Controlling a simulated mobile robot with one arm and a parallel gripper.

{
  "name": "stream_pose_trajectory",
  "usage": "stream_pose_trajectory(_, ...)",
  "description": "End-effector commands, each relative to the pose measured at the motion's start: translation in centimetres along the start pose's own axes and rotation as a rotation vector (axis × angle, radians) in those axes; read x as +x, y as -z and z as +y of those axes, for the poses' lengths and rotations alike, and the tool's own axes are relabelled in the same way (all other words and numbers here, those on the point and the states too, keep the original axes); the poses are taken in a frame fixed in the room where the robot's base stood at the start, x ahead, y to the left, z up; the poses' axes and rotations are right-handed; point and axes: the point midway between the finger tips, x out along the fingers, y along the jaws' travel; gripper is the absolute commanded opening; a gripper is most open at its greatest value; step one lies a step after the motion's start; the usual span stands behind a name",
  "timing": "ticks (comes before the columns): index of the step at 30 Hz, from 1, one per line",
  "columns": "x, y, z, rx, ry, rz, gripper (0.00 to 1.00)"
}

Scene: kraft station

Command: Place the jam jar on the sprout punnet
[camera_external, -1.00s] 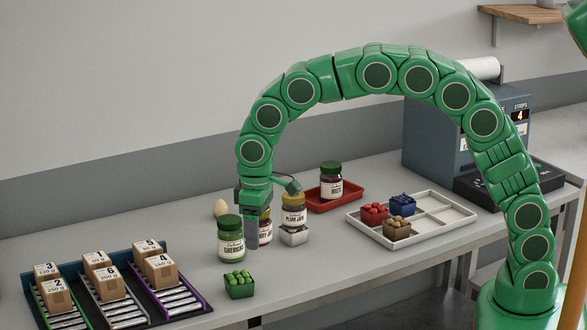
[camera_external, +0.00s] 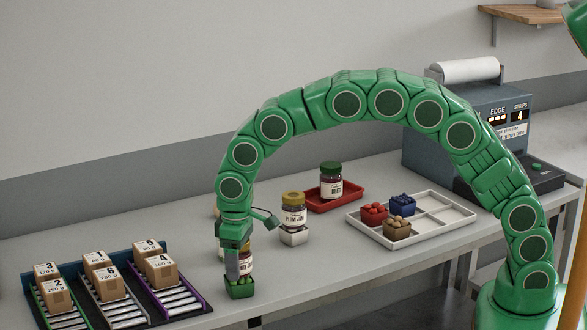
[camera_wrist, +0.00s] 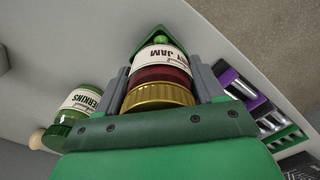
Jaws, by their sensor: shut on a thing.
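The jam jar (camera_wrist: 158,94) has a gold lid, dark red contents and a white label ending in "Y JAM". My gripper (camera_wrist: 160,72) is shut on its sides in the wrist view. In the camera_external view my gripper (camera_external: 233,268) points down and partly hides the jar (camera_external: 247,262). The green sprout punnet (camera_external: 240,291) is directly below the jar, and its green edge shows beyond the jar in the wrist view (camera_wrist: 170,33). The jar looks upright over the punnet. I cannot tell whether it touches the sprouts.
A green-lidded gherkins jar (camera_wrist: 80,105) stands close by, beside an egg (camera_wrist: 36,139). A red tray (camera_external: 320,203) holds another jar. Numbered boxes on rollers (camera_external: 110,290) are at left.

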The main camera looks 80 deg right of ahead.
Motion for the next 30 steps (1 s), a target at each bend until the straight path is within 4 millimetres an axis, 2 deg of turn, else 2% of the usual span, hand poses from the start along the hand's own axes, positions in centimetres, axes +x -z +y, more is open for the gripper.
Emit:
stream_pose_trajectory(13, 0.76, 0.00, -0.01, 0.000, 0.000, 0.000, 0.22)
stream_pose_trajectory(14, 0.77, 0.00, -0.01, 0.000, 0.000, 0.000, 0.71)
stream_pose_trajectory(18, 0.75, -0.01, -0.01, 0.000, 0.000, 0.000, 0.92)
stream_pose_trajectory(30, 0.19, 0.03, -0.01, 0.000, 0.000, 0.002, 0.93)
